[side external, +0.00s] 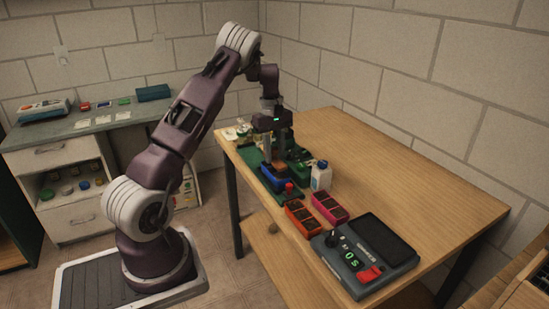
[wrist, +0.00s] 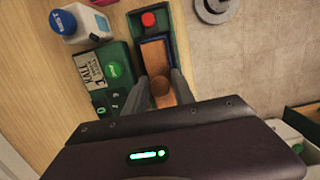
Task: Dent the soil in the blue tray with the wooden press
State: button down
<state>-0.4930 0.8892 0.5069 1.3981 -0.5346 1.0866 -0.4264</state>
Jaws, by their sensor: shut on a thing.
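The blue tray (side external: 273,182) stands on the green base near the table's left edge. Its blue rim also shows in the wrist view (wrist: 154,39). My gripper (side external: 279,159) is over the tray, pointing down. The brown block of the press (wrist: 154,56) lies over the tray opening and hides most of the soil. I cannot tell whether the press touches the soil or hangs just above it.
A red knob (side external: 290,187) stands on the green base in front of the tray. A white bottle (side external: 321,176) is at its right. Orange (side external: 303,218) and pink (side external: 330,207) trays and a dark console (side external: 364,257) lie nearer. The table's right side is clear.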

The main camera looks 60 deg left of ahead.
jog(key=shift+r, duration=2.95)
